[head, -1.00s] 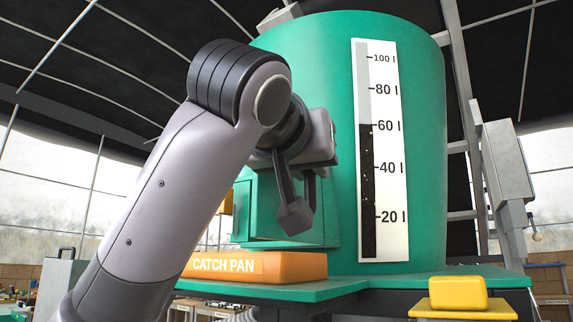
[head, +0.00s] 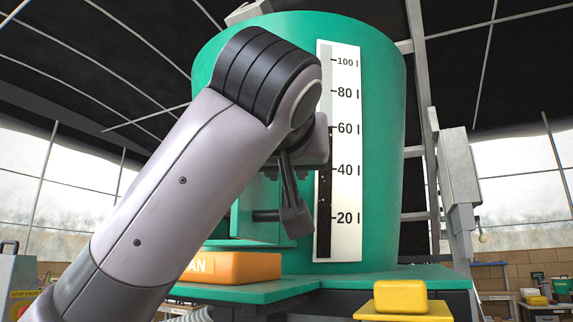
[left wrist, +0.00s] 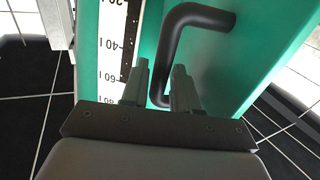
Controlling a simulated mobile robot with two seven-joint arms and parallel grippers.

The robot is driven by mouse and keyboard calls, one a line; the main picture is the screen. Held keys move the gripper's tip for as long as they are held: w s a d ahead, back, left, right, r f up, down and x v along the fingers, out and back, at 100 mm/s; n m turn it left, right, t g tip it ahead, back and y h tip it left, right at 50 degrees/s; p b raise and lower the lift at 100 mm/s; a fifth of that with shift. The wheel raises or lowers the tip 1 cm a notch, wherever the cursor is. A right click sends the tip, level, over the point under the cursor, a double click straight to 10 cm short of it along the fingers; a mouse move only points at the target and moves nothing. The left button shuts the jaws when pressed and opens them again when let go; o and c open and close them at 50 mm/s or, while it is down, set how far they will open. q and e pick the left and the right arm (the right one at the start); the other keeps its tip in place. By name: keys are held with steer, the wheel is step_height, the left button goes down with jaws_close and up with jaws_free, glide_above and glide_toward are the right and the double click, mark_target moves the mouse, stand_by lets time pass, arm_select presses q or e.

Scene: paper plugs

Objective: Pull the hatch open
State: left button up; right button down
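The hatch (head: 243,212) is a green panel low on the green tank (head: 385,130), partly hidden behind my left arm. How far it stands open is hard to tell. Its black bent handle (left wrist: 199,14) shows in the left wrist view, fixed to the green panel. My left gripper (left wrist: 160,72) has its two fingers close on either side of the handle's long bar, and looks shut on it. In the head view the left gripper (head: 297,205) is in front of the hatch. My right gripper is not in view.
A gauge strip (head: 345,150) runs up the tank, right of my gripper. An orange catch pan (head: 245,268) sits on the green ledge (head: 410,275) below the hatch. A yellow block (head: 400,297) is at the front right. A grey box (head: 455,165) hangs right of the tank.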

arm_select(q)
steer(key=shift+s, duration=0.1)
steer(key=shift+s+b, duration=1.25)
steer(key=shift+s, duration=2.25)
